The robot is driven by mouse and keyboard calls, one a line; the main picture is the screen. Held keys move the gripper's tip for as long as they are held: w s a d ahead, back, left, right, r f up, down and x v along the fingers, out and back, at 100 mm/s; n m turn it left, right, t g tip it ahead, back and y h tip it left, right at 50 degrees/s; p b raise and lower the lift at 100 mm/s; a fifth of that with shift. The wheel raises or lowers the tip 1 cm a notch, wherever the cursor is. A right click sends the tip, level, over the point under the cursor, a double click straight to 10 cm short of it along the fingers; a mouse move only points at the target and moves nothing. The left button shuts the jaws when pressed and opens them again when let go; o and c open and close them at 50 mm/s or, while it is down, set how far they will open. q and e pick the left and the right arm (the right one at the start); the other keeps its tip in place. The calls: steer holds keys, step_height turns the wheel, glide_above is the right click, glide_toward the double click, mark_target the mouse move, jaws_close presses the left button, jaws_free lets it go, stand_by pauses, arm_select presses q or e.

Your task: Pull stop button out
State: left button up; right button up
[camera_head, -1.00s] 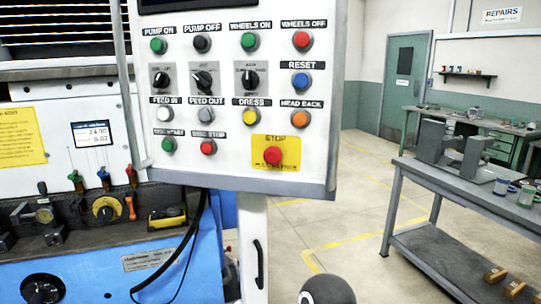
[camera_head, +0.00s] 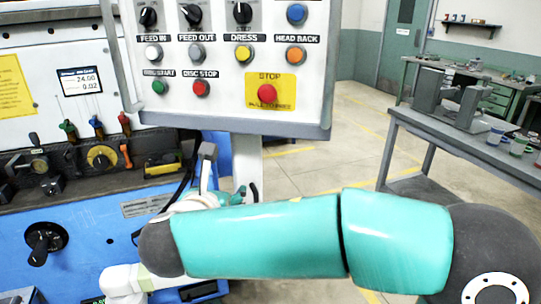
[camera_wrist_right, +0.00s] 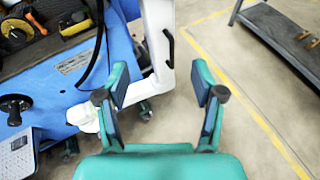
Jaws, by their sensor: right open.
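The red stop button (camera_head: 267,94) sits on a yellow plate (camera_head: 286,84) marked STOP at the lower right of the white control panel (camera_head: 222,102) in the head view. Nothing touches it. My right gripper (camera_head: 216,178) is below the panel, lower and to the left of the button, partly hidden by my teal arm. In the right wrist view the right gripper (camera_wrist_right: 161,84) is open, with nothing between its fingers. The button does not show in that view. My left gripper is not in view.
Other buttons and knobs surround the stop button, including the red disc stop button (camera_head: 201,88). The blue grinder (camera_head: 85,225) stands at left. A grey workbench (camera_head: 440,130) with fixtures and mugs stands at right. Open floor lies between.

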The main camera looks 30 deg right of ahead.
mark_target(266, 96)
steer(key=s+d+r+t+h, duration=0.1)
steer(key=s+d+r+h, duration=0.1)
steer(key=r, duration=0.5)
steer(key=s+d+r+t+h, duration=0.1)
steer(key=s+r+h, duration=0.15)
steer(key=r, duration=0.55)
steer(key=shift+m, duration=0.4)
steer(key=p+x, duration=0.1)
steer(key=x, duration=0.7)
steer(key=p+x, duration=0.2)
steer(key=x, duration=0.7)
steer(key=shift+s+d+f, duration=0.15)
steer(key=shift+s+f, duration=0.05)
steer(key=shift+f, duration=0.1)
jaws_close()
